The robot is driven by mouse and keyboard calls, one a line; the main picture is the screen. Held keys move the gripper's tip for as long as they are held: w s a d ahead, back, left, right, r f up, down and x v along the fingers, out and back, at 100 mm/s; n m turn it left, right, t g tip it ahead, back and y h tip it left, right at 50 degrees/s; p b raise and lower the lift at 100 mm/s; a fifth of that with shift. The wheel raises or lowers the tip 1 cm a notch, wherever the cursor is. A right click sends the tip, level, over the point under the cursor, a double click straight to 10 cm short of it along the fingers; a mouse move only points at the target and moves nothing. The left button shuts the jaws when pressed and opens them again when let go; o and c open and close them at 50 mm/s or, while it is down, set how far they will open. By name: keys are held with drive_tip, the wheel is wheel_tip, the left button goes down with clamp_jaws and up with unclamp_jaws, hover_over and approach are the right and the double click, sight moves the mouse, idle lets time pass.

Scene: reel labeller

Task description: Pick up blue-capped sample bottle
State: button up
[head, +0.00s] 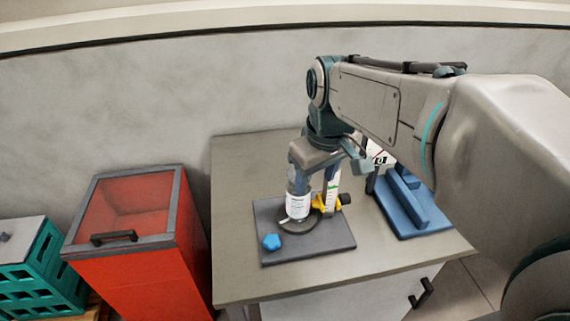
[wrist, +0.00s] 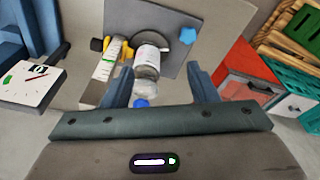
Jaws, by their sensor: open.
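The sample bottle (head: 297,206) is clear with a white label and stands upright on a grey plate (head: 335,240). In the wrist view the bottle (wrist: 148,65) shows its blue cap (wrist: 141,102) towards the palm. My gripper (head: 313,180) points down over the bottle and hides its top in the head view. In the wrist view my gripper (wrist: 159,72) is open, with the bottle's upper part between the fingers, nearer the left one. I cannot tell whether that finger touches it.
A yellow clamp (head: 321,204) and a white graduated strip (head: 332,190) stand close beside the bottle. A blue knob (head: 271,242) is on the plate's front left. A blue stand (head: 408,205) is right; a red bin (head: 135,240) and teal crate (head: 25,255) are left.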

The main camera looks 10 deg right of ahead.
drive_tip(key=w+r+n+g+p, duration=0.15)
drive_tip(key=w+r+n, duration=0.55)
drive_tip(key=w, duration=0.7)
drive_tip(key=shift+g, duration=0.25)
drive_tip(key=f, duration=0.8)
drive_tip(key=shift+s+d, duration=0.2)
drive_tip(key=shift+s, duration=0.05)
drive_tip(key=shift+s+a+f+p, duration=0.15)
drive_tip(key=shift+f+p, duration=0.15)
drive_tip(key=shift+f, duration=1.05)
drive_tip(key=shift+s+f+p, duration=0.1)
drive_tip(key=shift+f+p, duration=0.15)
drive_tip(key=shift+f, duration=1.05)
clamp_jaws()
